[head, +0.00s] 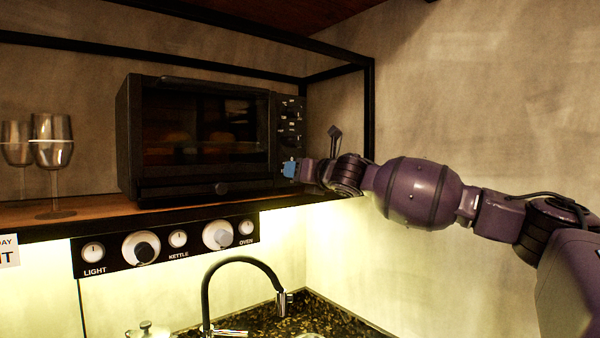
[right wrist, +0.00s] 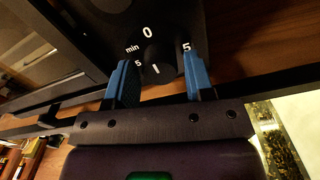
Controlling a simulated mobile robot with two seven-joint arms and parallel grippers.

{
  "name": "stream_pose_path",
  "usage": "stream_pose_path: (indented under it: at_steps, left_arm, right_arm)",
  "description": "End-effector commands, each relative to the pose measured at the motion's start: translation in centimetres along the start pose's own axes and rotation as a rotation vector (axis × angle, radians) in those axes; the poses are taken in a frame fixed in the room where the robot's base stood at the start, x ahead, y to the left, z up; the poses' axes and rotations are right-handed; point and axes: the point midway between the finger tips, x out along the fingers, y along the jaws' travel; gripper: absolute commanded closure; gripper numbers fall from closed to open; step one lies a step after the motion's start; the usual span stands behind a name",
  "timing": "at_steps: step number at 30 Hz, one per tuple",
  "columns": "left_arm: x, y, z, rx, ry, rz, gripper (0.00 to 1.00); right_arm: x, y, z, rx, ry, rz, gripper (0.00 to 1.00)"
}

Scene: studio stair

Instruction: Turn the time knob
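The black toaster oven (head: 128,150) stands on a wooden shelf, with a column of dark knobs on its right-hand panel (head: 289,128). In the right wrist view, the dark time knob (right wrist: 157,60) has a white pointer line and a dial marked 0, 5 and min. My right gripper (head: 290,169) is at the lower part of that panel and hides the knob in the head view. Its blue fingertips (right wrist: 160,80) are open, one on each side of the knob, with small gaps visible. My left gripper is not in view.
Wine glasses (head: 52,146) stand on the shelf (head: 100,207) left of the oven. A black metal frame (head: 369,110) borders the shelf on the right. Below are a panel with labelled knobs (head: 165,244) and a black faucet (head: 207,290).

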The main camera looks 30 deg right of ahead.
Motion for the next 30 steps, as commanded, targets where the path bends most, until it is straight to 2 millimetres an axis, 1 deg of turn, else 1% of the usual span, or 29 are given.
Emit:
stream_pose_path:
  at_steps: [1, 6, 7, 14, 19, 23, 30]
  left_arm:
    - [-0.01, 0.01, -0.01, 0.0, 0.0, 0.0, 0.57]
    - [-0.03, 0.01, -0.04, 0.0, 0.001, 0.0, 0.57]
    - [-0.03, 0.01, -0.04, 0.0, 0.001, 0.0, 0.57]
    - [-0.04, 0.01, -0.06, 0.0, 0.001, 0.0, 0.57]
    - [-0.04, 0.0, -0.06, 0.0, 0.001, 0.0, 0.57]
    - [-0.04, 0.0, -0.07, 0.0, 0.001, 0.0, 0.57]
    - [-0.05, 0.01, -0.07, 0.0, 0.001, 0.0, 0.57]
  right_arm:
    - [-0.01, 0.0, 0.01, 0.0, 0.0, 0.0, 0.59]
    - [-0.02, 0.0, 0.01, 0.0, 0.0, 0.0, 0.85]
    - [-0.02, -0.01, 0.01, 0.0, 0.0, 0.0, 0.88]
    - [-0.02, 0.0, 0.01, 0.02, 0.0, 0.0, 0.88]
    - [-0.01, 0.01, -0.02, 0.084, 0.0, 0.0, 0.88]
    - [0.0, 0.02, -0.03, 0.17, 0.0, 0.0, 0.88]
    - [0.0, -0.01, -0.07, 0.385, 0.001, -0.001, 0.88]
